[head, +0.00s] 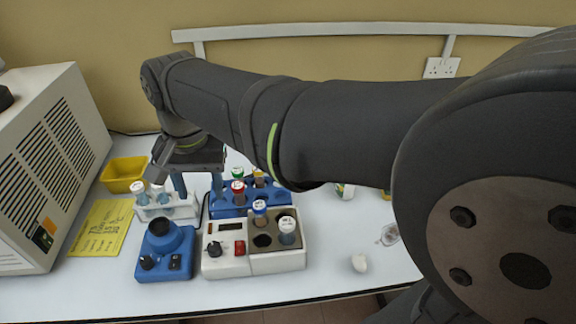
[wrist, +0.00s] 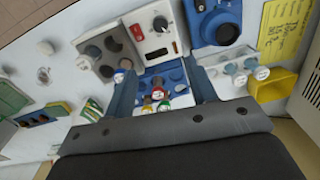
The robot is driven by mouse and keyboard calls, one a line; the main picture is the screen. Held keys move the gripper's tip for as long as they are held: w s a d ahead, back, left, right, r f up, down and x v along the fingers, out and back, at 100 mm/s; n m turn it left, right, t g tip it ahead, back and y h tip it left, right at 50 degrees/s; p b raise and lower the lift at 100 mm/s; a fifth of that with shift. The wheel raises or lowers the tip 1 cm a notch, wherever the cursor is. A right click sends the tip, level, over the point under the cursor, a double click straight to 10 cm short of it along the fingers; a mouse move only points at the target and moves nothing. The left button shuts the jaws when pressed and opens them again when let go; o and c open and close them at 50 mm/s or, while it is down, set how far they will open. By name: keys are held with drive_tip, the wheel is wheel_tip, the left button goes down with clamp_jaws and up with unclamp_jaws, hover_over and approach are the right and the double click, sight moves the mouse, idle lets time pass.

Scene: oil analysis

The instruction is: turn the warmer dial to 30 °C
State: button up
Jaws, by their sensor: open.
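The warmer (head: 225,266) is a pale box at the front of the bench, with a small display, a red switch (head: 239,247) and wells. Its black dial (head: 214,249) sits at the front left of its top; the dial also shows near the top of the wrist view (wrist: 160,23). The dial's setting is too small to read. My gripper (head: 198,187) is open and empty, pointing down behind the warmer. In the wrist view its two fingers (wrist: 163,84) stand apart on either side of the blue rack, away from the dial.
A blue mixer (head: 165,268) stands left of the warmer. A blue rack (head: 228,210) with capped tubes stands behind it, and a white rack (head: 167,210) to its left. Two vials (head: 287,231) (head: 260,212) stand in the warmer. A yellow bin (head: 122,175) is at the left.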

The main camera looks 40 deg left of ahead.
sight(214, 246)
drive_tip(key=f, duration=1.1)
drive_tip(key=s+f, duration=0.1)
drive_tip(key=f, duration=0.5)
drive_tip(key=shift+f, duration=0.35)
drive_tip(key=c, duration=1)
